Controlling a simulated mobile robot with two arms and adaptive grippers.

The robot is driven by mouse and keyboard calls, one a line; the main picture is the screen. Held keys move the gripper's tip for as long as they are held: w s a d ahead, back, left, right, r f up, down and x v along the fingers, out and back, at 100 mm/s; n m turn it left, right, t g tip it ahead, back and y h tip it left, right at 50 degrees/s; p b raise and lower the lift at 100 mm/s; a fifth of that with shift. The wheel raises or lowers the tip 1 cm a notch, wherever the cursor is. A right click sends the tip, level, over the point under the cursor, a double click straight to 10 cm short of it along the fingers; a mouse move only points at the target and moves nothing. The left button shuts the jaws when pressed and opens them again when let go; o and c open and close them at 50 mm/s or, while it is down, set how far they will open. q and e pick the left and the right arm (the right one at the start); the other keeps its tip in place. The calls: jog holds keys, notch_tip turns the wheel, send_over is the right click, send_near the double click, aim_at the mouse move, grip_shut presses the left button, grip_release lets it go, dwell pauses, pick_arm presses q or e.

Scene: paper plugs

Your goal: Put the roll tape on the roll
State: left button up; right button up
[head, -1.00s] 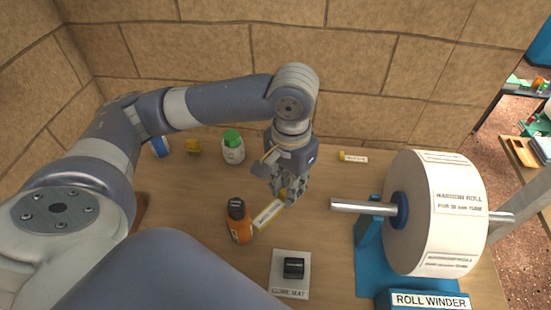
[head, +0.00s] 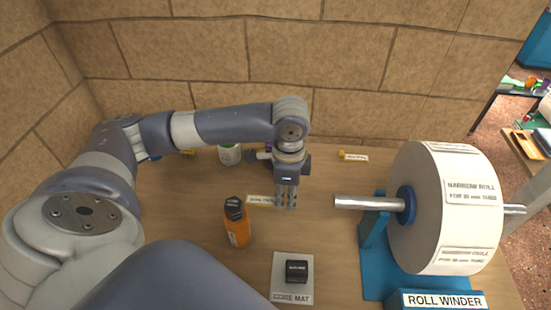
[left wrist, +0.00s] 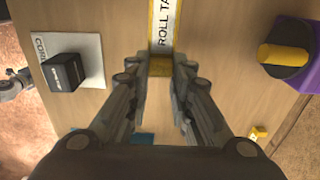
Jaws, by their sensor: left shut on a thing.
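The roll tape (head: 261,199) is a pale strip with yellow edges and the words ROLL TA showing in the left wrist view (left wrist: 164,25). My left gripper (head: 286,205) points down over the table at the strip's right end. In the left wrist view its fingers (left wrist: 160,70) are shut on the yellow end of the roll tape. I cannot tell whether the strip is clear of the table. The large white roll (head: 430,235), labelled NARROW ROLL, sits on a metal bar of the blue roll winder (head: 375,255), to the right of the gripper. My right gripper is out of view.
A dark block (head: 297,271) sits on the core mat (head: 292,295) in front. Table between gripper and winder is clear.

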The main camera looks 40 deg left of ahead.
aim_at(285, 219)
pick_arm(q)
notch_tip(285, 219, down, 8)
jog(key=shift+f, duration=0.1)
dwell(0.4)
jog(key=o, duration=0.8)
jog(key=shift+c, duration=0.2)
